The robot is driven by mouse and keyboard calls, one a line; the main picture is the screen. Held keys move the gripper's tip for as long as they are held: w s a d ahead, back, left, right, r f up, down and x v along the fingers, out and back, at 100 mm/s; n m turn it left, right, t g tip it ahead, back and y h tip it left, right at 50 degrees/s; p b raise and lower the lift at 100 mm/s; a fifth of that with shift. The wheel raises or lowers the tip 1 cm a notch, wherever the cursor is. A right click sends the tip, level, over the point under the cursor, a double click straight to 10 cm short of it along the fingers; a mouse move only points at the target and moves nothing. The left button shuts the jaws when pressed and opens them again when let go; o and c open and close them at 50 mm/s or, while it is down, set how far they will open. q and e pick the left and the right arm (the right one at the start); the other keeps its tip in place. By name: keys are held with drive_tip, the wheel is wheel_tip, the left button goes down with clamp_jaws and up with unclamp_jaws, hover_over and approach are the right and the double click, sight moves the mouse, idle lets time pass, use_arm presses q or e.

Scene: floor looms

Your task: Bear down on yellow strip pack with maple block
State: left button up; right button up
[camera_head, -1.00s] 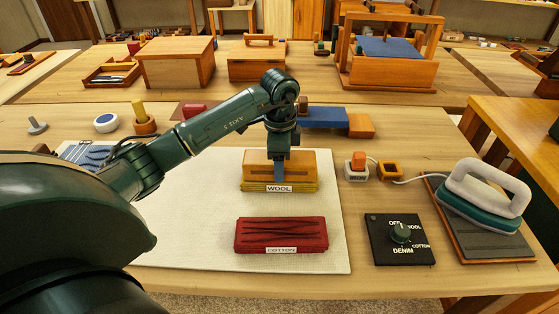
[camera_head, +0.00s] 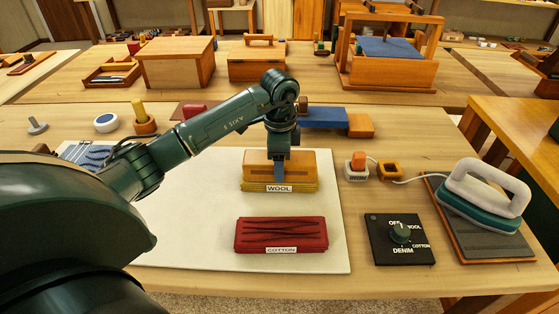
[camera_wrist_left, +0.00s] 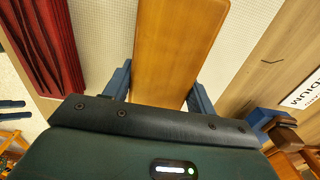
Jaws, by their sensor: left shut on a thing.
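The maple block (camera_head: 306,166) lies flat on top of the yellow strip pack (camera_head: 250,187), whose front label reads WOOL. Only the thin front and side edges of the yellow pack show under the block. My left gripper (camera_head: 279,173) points down with its blue fingers closed on the block. In the left wrist view the block (camera_wrist_left: 180,40) sits between the two fingers of my left gripper (camera_wrist_left: 160,92). My right gripper is in neither view.
A red strip pack (camera_head: 280,232) labelled COTTON lies in front on the white mat (camera_head: 200,248). To the right are a black dial panel (camera_head: 400,242), a small white box with an orange top (camera_head: 357,166) and an iron (camera_head: 484,200) on its pad.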

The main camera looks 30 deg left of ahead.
use_arm(q)
drive_tip(key=shift+s+d+f, duration=0.1)
drive_tip(key=shift+s+f, duration=0.05)
drive_tip(key=shift+f, duration=0.1)
drive_tip(key=shift+r+p, duration=0.55)
drive_tip(key=shift+p, duration=0.05)
wheel_tip(320, 180, up, 6)
drive_tip(key=p, duration=0.4)
drive_tip(key=shift+f+p, duration=0.25)
drive_tip(key=shift+p, duration=0.05)
drive_tip(key=shift+r+p, duration=0.3)
drive_tip(key=shift+r, duration=0.15)
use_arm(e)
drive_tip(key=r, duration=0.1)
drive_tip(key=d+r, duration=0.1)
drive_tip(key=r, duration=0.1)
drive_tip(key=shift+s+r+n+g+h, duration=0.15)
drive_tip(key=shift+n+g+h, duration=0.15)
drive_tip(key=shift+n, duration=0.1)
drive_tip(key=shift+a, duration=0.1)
